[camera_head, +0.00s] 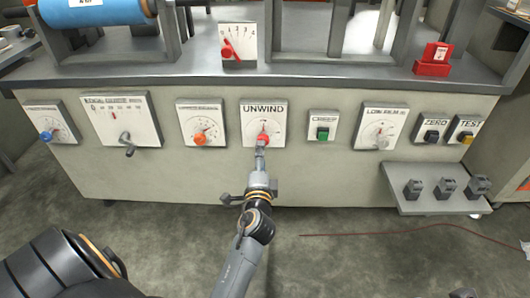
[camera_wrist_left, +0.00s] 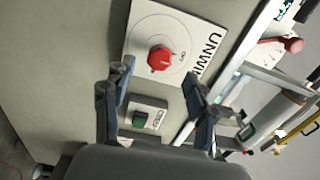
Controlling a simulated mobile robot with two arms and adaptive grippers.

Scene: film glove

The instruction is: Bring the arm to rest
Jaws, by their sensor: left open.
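My left arm comes up from the bottom in the head view. Its gripper (camera_head: 260,158) is in front of the UNWIND panel, just below the red knob (camera_head: 263,139). In the left wrist view the two fingers of the gripper (camera_wrist_left: 158,78) are spread wide with nothing between them. The red knob (camera_wrist_left: 160,58) on the white UNWIND plate (camera_wrist_left: 185,28) shows beyond the fingertips, apparently free of them.
The machine front carries an orange knob (camera_head: 199,140), a green button (camera_head: 322,133) and a metal crank (camera_head: 127,145) beside the UNWIND panel. A low shelf (camera_head: 440,205) with several grey blocks juts out at right. The floor (camera_head: 360,260) before the machine is open, with a thin red cable.

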